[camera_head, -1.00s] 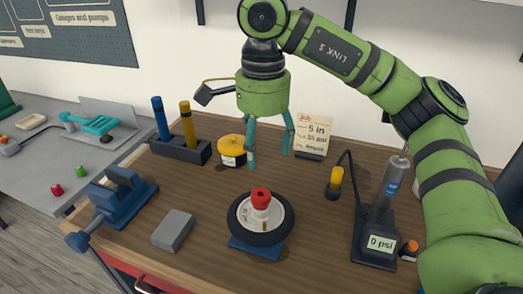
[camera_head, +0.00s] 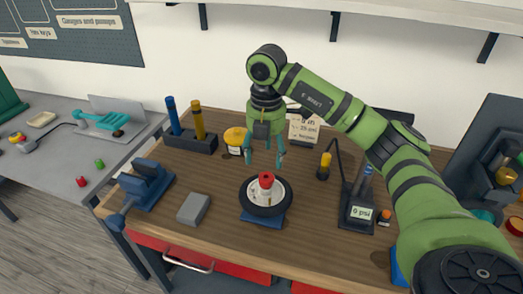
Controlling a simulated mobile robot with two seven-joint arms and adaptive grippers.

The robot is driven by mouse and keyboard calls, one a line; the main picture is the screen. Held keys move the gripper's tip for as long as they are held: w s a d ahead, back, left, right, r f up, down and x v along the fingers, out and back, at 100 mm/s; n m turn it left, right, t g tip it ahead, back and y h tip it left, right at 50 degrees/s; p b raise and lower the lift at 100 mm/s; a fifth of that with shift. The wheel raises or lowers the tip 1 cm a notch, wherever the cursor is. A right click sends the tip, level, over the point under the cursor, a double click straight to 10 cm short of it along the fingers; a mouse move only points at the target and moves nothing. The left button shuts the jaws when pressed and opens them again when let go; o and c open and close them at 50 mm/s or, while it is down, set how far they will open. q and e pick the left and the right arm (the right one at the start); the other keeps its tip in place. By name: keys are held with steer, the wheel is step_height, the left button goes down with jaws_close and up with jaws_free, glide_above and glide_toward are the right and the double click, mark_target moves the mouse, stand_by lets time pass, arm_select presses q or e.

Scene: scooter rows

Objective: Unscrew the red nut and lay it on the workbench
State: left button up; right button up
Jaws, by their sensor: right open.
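The red nut (camera_head: 266,178) sits on top of the hub of a small black-tyred wheel (camera_head: 255,207). The wheel lies flat on a blue stand (camera_head: 262,221) on the brown wooden workbench (camera_head: 225,237). My right gripper (camera_head: 265,162) is open and empty, pointing down. Its teal fingertips appear above and slightly behind the nut, apart from it. The exact height between them is hard to tell. My left gripper is not in view.
On the bench are a blue vise (camera_head: 149,186), a grey block (camera_head: 193,208), a pen holder (camera_head: 191,141), a yellow container (camera_head: 235,138), a job card (camera_head: 303,128) and a pump with a gauge (camera_head: 360,212). The bench front is clear.

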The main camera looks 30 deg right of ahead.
mark_target(266, 174)
steer(key=shift+m, duration=0.6)
steer(key=shift+d+f, duration=0.1)
steer(key=shift+f, duration=0.15)
step_height(266, 174, down, 5)
steer(key=shift+d+f+p, duration=0.1)
steer(key=shift+f+p, duration=0.1)
steer(key=shift+p, duration=1)
steer(key=shift+f, duration=0.8)
steer(key=c, duration=1.2)
steer(key=shift+f+n+b, duration=0.1)
steer(key=shift+n+b, duration=0.2)
steer(key=shift+n, duration=0.6)
steer(key=n+b, duration=0.1)
steer(key=n, duration=0.1)
steer(key=shift+n, duration=0.4)
steer(key=o, duration=1.2)
